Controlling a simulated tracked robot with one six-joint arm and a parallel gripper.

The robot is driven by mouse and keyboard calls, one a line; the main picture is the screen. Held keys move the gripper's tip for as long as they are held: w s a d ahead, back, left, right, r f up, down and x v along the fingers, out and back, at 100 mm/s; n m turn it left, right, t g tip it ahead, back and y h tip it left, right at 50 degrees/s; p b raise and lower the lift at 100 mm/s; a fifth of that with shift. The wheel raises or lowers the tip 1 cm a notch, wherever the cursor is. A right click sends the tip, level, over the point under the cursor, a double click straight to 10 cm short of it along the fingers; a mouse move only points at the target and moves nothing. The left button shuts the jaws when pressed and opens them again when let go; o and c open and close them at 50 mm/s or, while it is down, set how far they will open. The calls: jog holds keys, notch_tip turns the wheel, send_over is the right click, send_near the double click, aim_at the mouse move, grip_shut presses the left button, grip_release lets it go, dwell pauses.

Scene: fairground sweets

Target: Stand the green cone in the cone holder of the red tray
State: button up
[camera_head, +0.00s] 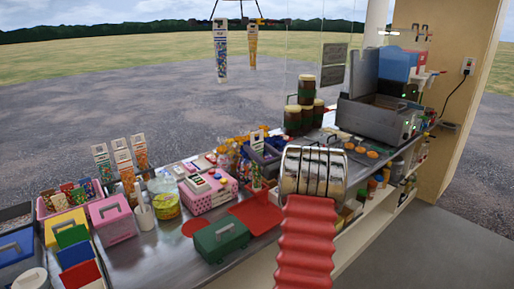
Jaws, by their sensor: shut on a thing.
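The red tray (258,215) lies on the metal counter, left of my arm's shiny ribbed part. A narrow cone-like piece with green and pale marks (256,174) stands roughly upright at the tray's back edge. It is too small to tell whether it is the green cone, or whether it is in a holder. My arm, with a red bellows and a silver ribbed cylinder, covers the middle right of the view. My gripper's fingers do not show; they may be hidden behind that cylinder. The cone holder cannot be made out.
A green box with a handle (222,240) stands in front of the tray, and a pink box (208,194) stands left of it. Patterned cones (123,160) stand further left. Dark jars (293,120) and a grey cooker (378,118) are at the back right.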

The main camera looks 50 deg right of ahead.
aim_at(257, 165)
jog(key=shift+f, duration=0.2)
dwell(0.3)
jog(key=shift+f, duration=2.5)
jog(key=shift+f, duration=0.9)
jog(key=o, duration=1)
jog(key=shift+o, duration=0.6)
